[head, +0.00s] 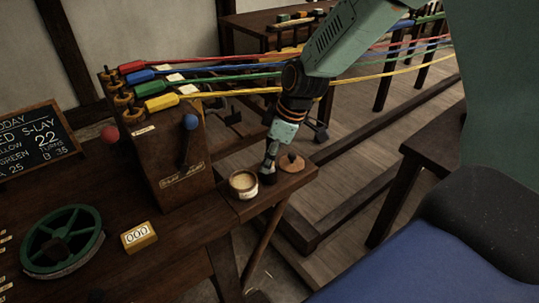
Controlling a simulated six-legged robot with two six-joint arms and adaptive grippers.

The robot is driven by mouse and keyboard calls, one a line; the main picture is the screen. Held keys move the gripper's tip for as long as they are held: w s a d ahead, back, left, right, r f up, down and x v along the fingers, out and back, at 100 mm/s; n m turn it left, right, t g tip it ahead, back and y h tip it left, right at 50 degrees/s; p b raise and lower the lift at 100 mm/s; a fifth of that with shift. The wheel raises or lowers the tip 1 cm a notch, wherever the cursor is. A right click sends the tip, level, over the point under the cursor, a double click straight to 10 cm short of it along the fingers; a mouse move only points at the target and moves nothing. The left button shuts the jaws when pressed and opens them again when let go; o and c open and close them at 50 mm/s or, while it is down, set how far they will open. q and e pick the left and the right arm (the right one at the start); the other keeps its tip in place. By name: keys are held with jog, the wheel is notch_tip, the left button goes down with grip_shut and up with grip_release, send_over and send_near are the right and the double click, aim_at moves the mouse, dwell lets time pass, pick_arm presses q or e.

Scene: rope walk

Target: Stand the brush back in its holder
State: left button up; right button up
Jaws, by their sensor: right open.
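My right gripper (268,173) reaches down from the upper right to the small wooden shelf at the front of the bench. It is open, with its dark fingers low over the shelf between a small pot and a round wooden piece. I cannot make out the brush or its holder clearly; the gripper covers part of the shelf. The pot (243,185) is open, pale-filled and has a label. The round wooden piece (291,163) with a knob lies just right of the fingers. My left gripper is not in view.
A wooden machine box (170,150) with a blue-knobbed lever stands left of the shelf. Red, blue, green and yellow ropes run from it to the right. A green wheel (62,240), a counter (139,236) and a chalkboard (38,143) are at left.

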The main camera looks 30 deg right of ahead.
jog(key=shift+d+r, duration=0.1)
jog(key=p+v, duration=0.4)
jog(key=v, duration=0.8)
